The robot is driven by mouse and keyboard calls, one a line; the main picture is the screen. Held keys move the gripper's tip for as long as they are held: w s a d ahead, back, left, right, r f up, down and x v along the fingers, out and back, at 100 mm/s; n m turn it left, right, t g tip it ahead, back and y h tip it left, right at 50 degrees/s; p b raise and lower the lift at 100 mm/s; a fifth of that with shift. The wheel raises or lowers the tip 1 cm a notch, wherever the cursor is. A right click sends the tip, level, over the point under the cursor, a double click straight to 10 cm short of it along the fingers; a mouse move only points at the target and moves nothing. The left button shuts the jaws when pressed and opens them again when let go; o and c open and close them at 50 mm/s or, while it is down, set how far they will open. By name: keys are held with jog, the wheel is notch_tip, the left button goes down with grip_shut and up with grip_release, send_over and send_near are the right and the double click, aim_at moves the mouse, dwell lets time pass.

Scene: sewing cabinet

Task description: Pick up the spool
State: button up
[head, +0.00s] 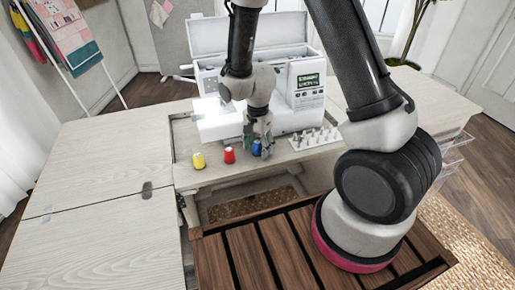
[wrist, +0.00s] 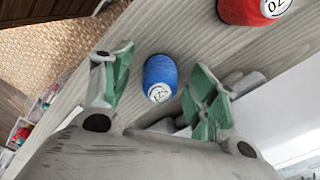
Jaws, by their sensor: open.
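Three spools stand in a row on the cabinet top: yellow (head: 198,160), red (head: 230,155) and blue (head: 257,149). The task does not say which one is meant. My gripper (head: 260,143) is open, right at the blue spool, partly covering it in the head view. In the wrist view the blue spool (wrist: 160,76) shows in the gap between the two green-padded fingers of my gripper (wrist: 162,66), with space on both sides. I cannot tell how far down the fingers reach. The red spool (wrist: 257,9) is at the wrist view's top edge; the yellow one is outside it.
A white sewing machine (head: 305,88) stands close behind my gripper. A white rack of small pegs (head: 315,139) is to its right. An opening with a brown bottom (head: 250,203) lies in front of the spools. The left cabinet top (head: 90,170) is clear.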

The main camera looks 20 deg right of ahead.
jog(key=c, duration=0.9)
